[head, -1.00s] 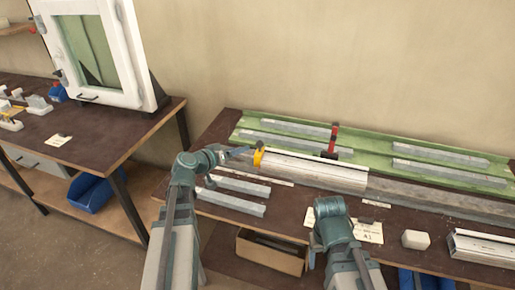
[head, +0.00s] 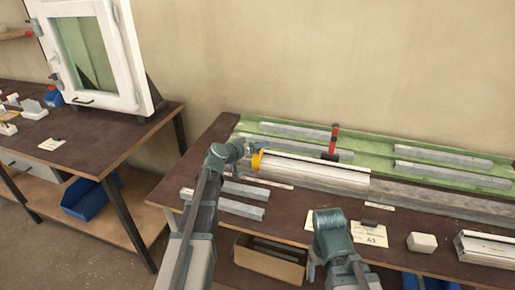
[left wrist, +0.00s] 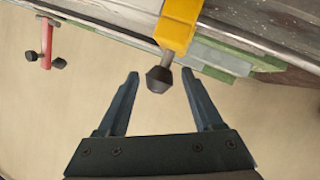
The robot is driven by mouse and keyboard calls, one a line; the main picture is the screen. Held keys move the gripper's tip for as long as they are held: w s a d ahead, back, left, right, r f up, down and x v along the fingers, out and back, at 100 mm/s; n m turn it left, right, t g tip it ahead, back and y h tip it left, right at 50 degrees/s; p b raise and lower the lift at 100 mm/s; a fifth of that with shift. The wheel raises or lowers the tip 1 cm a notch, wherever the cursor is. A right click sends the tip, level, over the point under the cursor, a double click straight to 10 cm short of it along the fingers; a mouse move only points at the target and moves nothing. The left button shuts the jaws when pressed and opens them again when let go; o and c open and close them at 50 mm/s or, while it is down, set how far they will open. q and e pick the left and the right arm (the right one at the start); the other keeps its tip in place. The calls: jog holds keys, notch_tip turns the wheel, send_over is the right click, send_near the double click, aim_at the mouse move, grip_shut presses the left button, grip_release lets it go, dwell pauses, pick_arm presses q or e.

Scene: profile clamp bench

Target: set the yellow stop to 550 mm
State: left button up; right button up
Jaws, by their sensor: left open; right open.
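The yellow stop (head: 257,160) sits at the left end of the light aluminium profile on the bench. In the left wrist view the yellow stop (left wrist: 176,28) has a stem with a dark knob (left wrist: 159,79). My left gripper (left wrist: 160,76) is open, with its fingertips on either side of the knob and gaps on both sides. In the head view my left gripper (head: 260,147) is at the stop, its fingers small there. My right gripper (head: 312,270) is low over the front of the bench, partly hidden by its wrist; nothing shows in it. I cannot read a scale.
A red clamp (head: 333,140) stands upright behind the aluminium profile (head: 315,172). Grey bars lie in the green tray (head: 390,150) and at the left front (head: 240,207). A white block (head: 422,242) and a card (head: 368,234) lie near the front edge.

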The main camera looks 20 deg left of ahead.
pick_arm(q)
jog(key=shift+w, duration=0.1)
grip_shut()
dwell(0.4)
jog(key=shift+a, duration=0.1)
dwell(1.0)
